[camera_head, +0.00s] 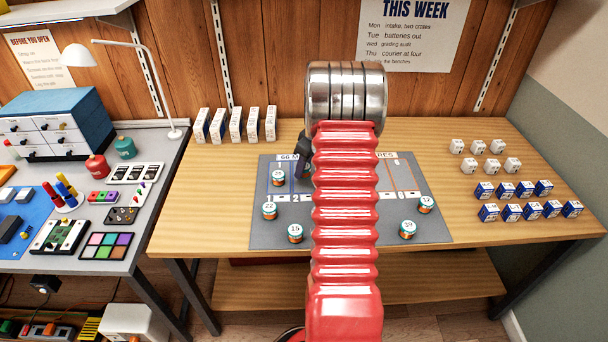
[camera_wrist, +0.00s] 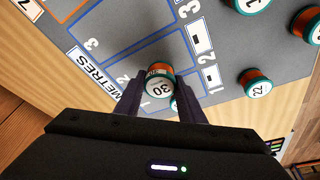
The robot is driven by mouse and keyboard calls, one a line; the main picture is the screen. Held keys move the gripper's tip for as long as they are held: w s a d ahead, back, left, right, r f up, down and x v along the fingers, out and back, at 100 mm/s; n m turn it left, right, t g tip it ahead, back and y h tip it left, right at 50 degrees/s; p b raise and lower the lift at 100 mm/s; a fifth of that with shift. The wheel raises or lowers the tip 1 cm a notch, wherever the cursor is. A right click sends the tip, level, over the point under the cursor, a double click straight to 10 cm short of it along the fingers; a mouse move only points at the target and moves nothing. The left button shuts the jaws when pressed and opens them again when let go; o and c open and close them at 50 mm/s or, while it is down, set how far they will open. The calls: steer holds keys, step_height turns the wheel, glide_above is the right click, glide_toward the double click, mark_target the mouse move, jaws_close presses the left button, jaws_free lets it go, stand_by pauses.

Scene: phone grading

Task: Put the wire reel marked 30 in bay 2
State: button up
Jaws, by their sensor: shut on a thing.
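The wire reel marked 30 (camera_wrist: 158,88), white-topped with orange wire and a teal rim, is between the two fingers of my gripper (camera_wrist: 160,94) in the wrist view. The gripper is shut on it. It is over the blue-lined bays of the grey mat (camera_head: 262,238). The printed 2 (camera_wrist: 122,78) of bay 2 is just left of it. I cannot tell whether the reel touches the mat.
The reel marked 22 (camera_head: 270,210) and the reel marked 15 (camera_head: 295,233) stand in front of the blue bays. Two more reels, one marked 39 (camera_head: 407,229), stand right of my arm. White boxes (camera_head: 236,124) line the back left; small blue boxes (camera_head: 525,208) stand at the right.

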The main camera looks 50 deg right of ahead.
steer(key=shift+f, duration=1.6)
steer(key=o, duration=1)
steer(key=shift+f, duration=0.1)
steer(key=v, duration=1.2)
